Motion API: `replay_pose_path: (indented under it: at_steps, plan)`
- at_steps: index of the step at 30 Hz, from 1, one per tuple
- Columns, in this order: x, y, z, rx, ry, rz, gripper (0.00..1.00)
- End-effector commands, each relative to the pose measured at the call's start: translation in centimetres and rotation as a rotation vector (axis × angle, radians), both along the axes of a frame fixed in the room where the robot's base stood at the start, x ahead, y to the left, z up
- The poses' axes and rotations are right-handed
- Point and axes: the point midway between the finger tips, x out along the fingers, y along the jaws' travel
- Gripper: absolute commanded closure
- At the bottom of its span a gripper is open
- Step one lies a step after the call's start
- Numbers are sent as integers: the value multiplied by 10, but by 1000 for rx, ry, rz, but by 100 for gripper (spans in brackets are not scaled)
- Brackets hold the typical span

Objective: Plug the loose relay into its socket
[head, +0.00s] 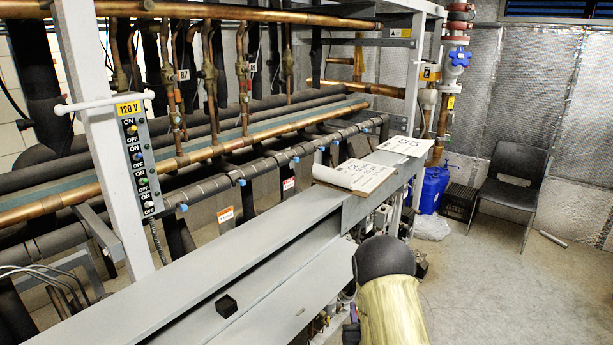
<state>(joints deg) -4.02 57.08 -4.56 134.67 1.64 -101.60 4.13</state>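A small black cube-shaped block (226,306), which looks like the loose relay, sits on the grey metal ledge at the lower middle of the head view. Its pins or contacts are too small to make out. I cannot pick out a relay socket in this view. My gripper does not show. A dark rounded joint with a pale yellow section, which looks like my arm, rises at the bottom right of centre, to the right of the ledge and apart from the block.
A grey beam (240,255) runs behind the block. A 120 V switch panel (138,160) hangs on a white post at left. Papers (355,176) lie on the beam's far end. Copper pipes fill the rack behind. A black chair (513,185) stands at right; the floor before it is clear.

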Motion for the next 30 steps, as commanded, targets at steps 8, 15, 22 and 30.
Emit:
replay_pose_path:
  at_steps: [8,15,22,30]
  plan:
    - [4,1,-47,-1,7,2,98]
    - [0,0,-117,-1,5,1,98]
    - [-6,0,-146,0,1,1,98]
    - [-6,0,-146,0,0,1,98]
